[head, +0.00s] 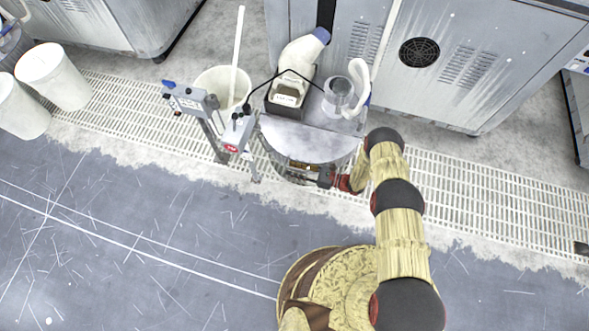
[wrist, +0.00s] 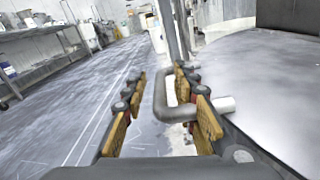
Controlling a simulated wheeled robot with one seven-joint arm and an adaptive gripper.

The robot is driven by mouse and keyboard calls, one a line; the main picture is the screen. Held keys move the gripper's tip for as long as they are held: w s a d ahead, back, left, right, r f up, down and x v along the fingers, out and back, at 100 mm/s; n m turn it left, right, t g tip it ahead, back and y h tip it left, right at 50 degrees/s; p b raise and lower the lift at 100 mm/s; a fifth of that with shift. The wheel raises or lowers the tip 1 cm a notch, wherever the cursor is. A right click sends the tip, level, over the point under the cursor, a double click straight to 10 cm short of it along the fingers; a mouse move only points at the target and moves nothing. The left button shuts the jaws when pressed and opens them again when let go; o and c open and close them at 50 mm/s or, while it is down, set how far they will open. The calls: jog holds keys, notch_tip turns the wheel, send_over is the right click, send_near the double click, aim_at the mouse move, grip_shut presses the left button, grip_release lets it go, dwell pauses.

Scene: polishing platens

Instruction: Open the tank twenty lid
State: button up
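A round tank (head: 298,168) with a flat grey lid (head: 310,141) stands in the middle of the head view; I see no number I can read on it. The lid lies flat and looks shut. It seems to be the broad grey surface (wrist: 275,95) at the right of the wrist view. My gripper (head: 330,178) is at the tank's front right edge, low beside the lid. In the wrist view my gripper (wrist: 160,83) is open. A bent grey bar handle (wrist: 161,100) reaches between the fingers and passes behind the right one. I cannot tell whether they touch.
A bottle (head: 303,50) and a clear jug (head: 340,95) stand behind the lid. Control boxes on posts (head: 238,130) and a white bucket (head: 222,84) are to the left. A grey cabinet (head: 480,60) stands behind. The floor (head: 130,220) in front is clear.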

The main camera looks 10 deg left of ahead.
jog(key=shift+c, duration=0.8)
grip_shut()
